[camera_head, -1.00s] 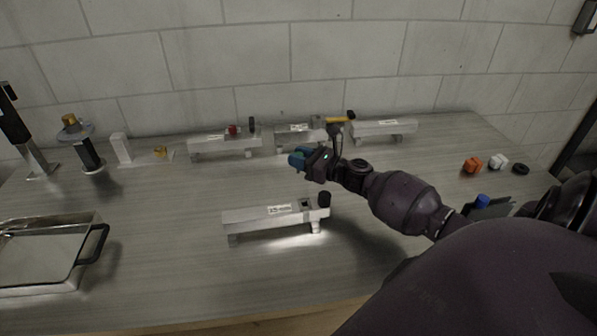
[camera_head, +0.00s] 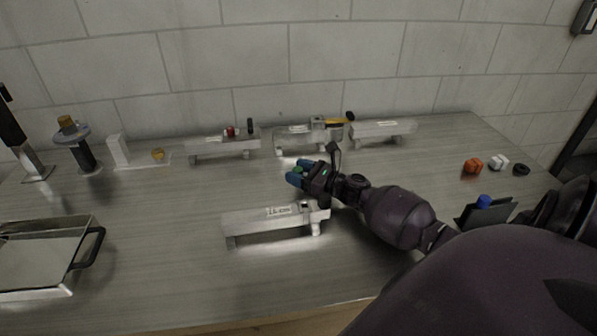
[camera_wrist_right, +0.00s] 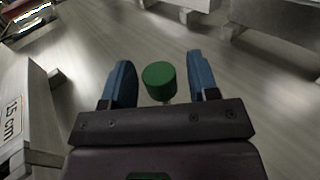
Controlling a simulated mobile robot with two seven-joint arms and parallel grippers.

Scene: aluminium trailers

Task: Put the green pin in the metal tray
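The green pin (camera_wrist_right: 158,80) shows in the right wrist view as a round green head, between the two blue fingers of my right gripper (camera_wrist_right: 162,82). A gap shows between the pin and the right-hand finger, so the gripper is open around it. In the head view, my right gripper (camera_head: 296,175) is low over the middle of the table, and a bit of green (camera_head: 298,169) shows at its fingers. The metal tray (camera_head: 35,262) stands at the left front with a black handle and looks empty. My left gripper is not in view.
A 15 cm metal beam (camera_head: 265,220) stands just in front of my right gripper. More beams (camera_head: 222,146) line the back. The table between gripper and tray is mostly clear behind the front beam.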

